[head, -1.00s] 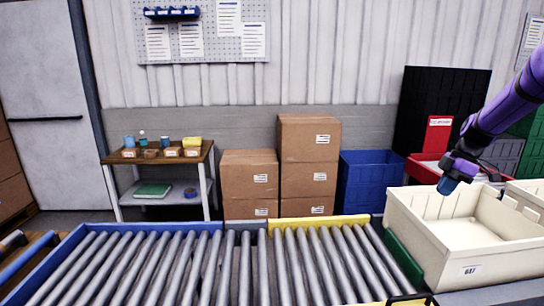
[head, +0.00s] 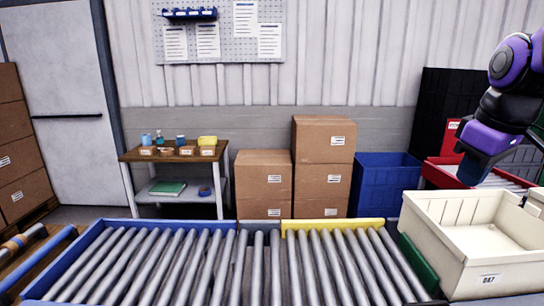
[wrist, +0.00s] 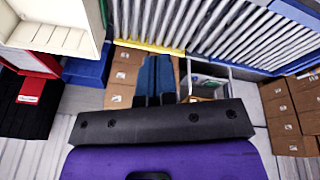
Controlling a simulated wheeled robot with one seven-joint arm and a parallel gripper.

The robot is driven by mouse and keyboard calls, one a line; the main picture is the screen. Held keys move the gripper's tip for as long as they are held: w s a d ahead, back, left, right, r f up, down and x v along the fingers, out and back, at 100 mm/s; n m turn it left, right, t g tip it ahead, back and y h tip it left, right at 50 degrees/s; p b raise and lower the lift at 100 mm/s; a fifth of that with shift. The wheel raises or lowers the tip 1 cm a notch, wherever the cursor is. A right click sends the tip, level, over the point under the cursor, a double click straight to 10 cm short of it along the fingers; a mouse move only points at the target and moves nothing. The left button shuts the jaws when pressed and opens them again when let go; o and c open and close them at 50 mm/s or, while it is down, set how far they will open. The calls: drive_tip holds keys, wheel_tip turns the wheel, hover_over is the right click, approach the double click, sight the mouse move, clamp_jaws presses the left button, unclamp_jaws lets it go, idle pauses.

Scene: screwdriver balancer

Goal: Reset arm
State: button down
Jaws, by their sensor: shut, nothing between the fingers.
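My gripper (head: 474,168) is in the head view at the right, with purple and black arm links above it. It hangs above the red bin behind the cream bin (head: 478,262), apart from that cream bin. In the wrist view the two blue fingers of my gripper (wrist: 155,75) lie side by side, shut, with nothing between them. The fingers appear in front of cardboard boxes (wrist: 122,75) there.
A roller conveyor with a blue rim (head: 70,262) and a yellow end rim (head: 330,224) fills the front. Stacked cardboard boxes (head: 322,140), a blue crate (head: 385,185) and a small table (head: 190,155) stand behind it. The red bin (head: 440,176) is at the right.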

drive_tip(key=s+a+m+t, duration=0.1)
drive_tip(key=s+m, duration=0.1)
drive_tip(key=s, duration=0.4)
drive_tip(key=s+a+f+m+t, duration=0.1)
drive_tip(key=s+a+m, duration=0.1)
drive_tip(key=s, duration=0.3)
drive_tip(key=shift+s+f+m, duration=0.2)
drive_tip(key=shift+s+m, duration=0.15)
drive_tip(key=shift+m, duration=0.15)
idle(0.3)
